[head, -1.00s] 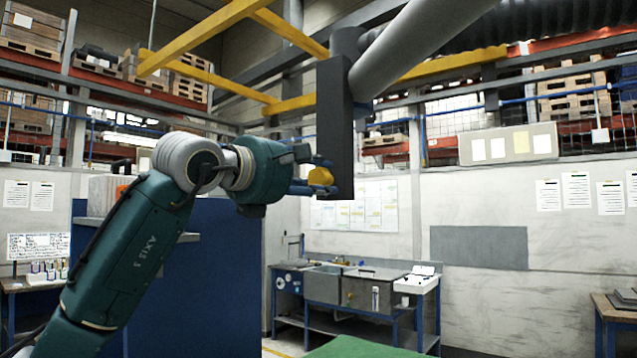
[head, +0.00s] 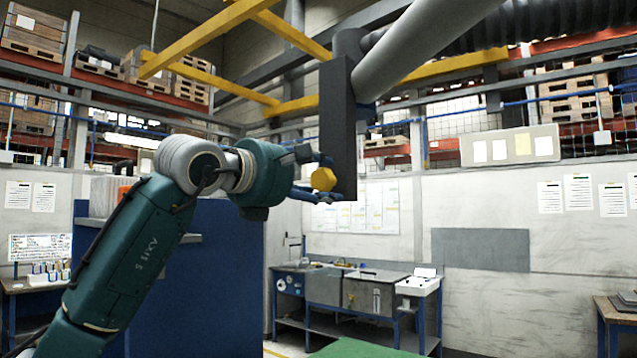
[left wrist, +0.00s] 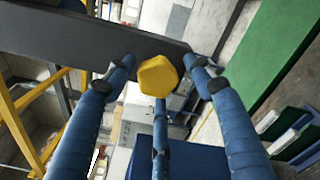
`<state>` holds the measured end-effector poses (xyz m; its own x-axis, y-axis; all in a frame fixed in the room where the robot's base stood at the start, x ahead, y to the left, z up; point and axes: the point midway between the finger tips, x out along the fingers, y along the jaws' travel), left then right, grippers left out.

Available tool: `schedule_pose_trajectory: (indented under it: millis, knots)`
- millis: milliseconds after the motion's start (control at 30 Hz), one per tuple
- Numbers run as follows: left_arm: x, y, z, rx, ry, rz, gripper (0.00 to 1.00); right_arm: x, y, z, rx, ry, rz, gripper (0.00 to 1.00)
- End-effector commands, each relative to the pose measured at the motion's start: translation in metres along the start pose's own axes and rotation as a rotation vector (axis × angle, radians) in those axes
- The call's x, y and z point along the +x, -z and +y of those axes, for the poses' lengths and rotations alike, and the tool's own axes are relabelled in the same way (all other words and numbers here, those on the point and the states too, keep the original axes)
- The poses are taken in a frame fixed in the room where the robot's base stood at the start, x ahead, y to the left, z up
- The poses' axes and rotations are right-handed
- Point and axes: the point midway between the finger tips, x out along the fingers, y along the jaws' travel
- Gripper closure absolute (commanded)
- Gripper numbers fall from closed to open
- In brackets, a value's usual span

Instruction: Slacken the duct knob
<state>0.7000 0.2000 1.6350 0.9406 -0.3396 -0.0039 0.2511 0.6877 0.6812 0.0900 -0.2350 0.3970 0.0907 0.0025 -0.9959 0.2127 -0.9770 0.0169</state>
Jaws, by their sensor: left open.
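The yellow six-sided duct knob (head: 324,179) sits on the left face of the dark upright block (head: 336,125) near its lower end. In the left wrist view the knob (left wrist: 158,76) is between the spread blue fingers, with the dark block (left wrist: 60,45) behind it. My left gripper (head: 312,180) is at the knob, its fingers open around it. Whether any finger touches the knob cannot be told. My right gripper is not in view.
A grey duct pipe (head: 425,45) runs up right from the block. Yellow beams (head: 205,35) cross overhead. A blue panel (head: 195,290) stands behind my left arm. A workbench with a sink (head: 350,285) stands lower down at the back. The space right of the block is free.

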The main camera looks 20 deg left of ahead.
Motion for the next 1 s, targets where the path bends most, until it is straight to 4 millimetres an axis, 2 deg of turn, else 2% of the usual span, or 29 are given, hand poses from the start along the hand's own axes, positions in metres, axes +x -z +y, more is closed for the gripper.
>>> schedule_pose_trajectory:
  millis: [133, 233, 500, 700, 833, 1000]
  knots:
    - [-0.006, -0.001, 0.001, 0.002, -0.002, -0.003, 0.47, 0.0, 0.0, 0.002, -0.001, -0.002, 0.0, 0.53]
    - [-0.019, -0.001, 0.002, 0.001, -0.003, -0.004, 0.47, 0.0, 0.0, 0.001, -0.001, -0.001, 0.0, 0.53]
    - [-0.076, 0.001, 0.002, 0.001, -0.004, -0.001, 0.47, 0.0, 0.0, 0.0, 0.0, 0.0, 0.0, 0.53]
    - [-0.108, 0.002, 0.002, -0.001, -0.002, 0.0, 0.47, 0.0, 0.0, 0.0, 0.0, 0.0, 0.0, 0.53]
    - [-0.118, 0.002, 0.002, -0.001, -0.001, 0.001, 0.47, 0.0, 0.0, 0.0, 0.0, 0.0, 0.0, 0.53]
    - [-0.121, 0.002, 0.001, -0.001, 0.0, 0.001, 0.47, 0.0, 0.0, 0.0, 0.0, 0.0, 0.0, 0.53]
